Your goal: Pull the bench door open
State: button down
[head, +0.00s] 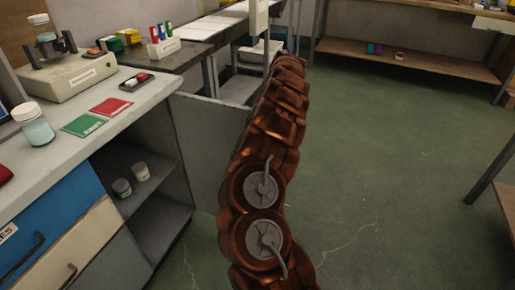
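The bench door (208,140) is a plain grey panel at the right end of the bench (150,95). It stands swung out from the bench front, and the compartment behind it shows. My copper-coloured arm (268,150) rises through the middle of the view and covers the door's right part. My gripper does not show; the far end of the arm hides that area. Whether anything touches the door, or where its handle is, cannot be seen.
Two small jars (131,180) stand on a shelf inside the open compartment. A blue drawer (55,215) with a dark handle is at left. Green floor (390,160) is clear at right; a table (505,190) edges in.

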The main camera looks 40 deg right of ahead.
jog(key=shift+w+d, duration=0.25)
jog(key=shift+w, duration=0.1)
dwell(0.3)
jog(key=c, duration=1.5)
grip_release()
jog(key=shift+o, duration=1.4)
jog(key=shift+s+d, duration=0.1)
jog(key=v, duration=0.7)
jog(key=shift+r, duration=0.2)
jog(key=shift+d, duration=0.15)
